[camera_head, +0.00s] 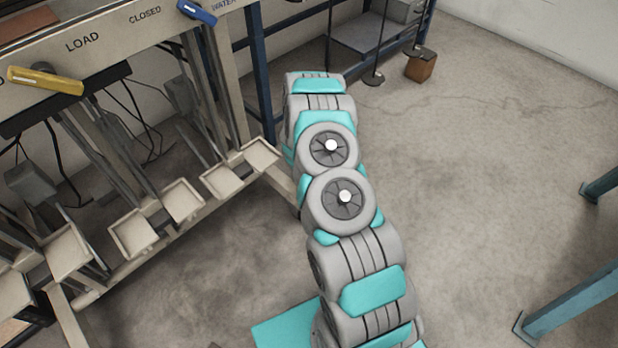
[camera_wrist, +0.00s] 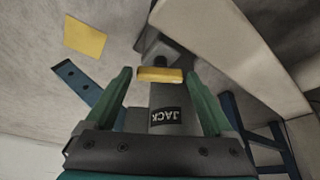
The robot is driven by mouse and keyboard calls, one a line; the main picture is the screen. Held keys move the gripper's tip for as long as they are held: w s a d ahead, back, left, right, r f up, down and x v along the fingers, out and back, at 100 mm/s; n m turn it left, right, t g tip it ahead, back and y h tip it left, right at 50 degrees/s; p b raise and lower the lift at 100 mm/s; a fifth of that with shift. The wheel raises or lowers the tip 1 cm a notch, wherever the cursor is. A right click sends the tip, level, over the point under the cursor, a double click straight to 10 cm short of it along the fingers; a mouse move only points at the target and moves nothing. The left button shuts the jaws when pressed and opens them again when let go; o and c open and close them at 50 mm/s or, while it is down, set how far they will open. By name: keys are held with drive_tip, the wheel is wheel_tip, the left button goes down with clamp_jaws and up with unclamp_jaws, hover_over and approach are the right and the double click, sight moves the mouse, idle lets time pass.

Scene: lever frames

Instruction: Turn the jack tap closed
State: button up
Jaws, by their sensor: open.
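The jack tap shows in the wrist view as a short yellow handle (camera_wrist: 160,75) on a dark grey mount, beyond a grey plate with an upside-down JACK label (camera_wrist: 166,117). My gripper (camera_wrist: 157,82) has two green fingers, spread apart. The handle lies across the gap between the fingertips, with a finger to each side. I cannot tell its exact depth relative to the tips. In the head view my gripper is hidden from sight, and no JACK label can be read there.
In the head view, a panel with LOAD and CLOSED labels bears a yellow lever (camera_head: 45,80) and a blue lever (camera_head: 197,11). Small trays (camera_head: 133,234) stand below it. A brown block (camera_head: 420,66) lies at the back. The concrete floor to the right is mostly clear.

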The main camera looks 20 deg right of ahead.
drive_tip(key=v, duration=0.7)
drive_tip(key=shift+r, duration=0.35)
drive_tip(key=shift+s+a, duration=0.1)
drive_tip(key=shift+s, duration=0.05)
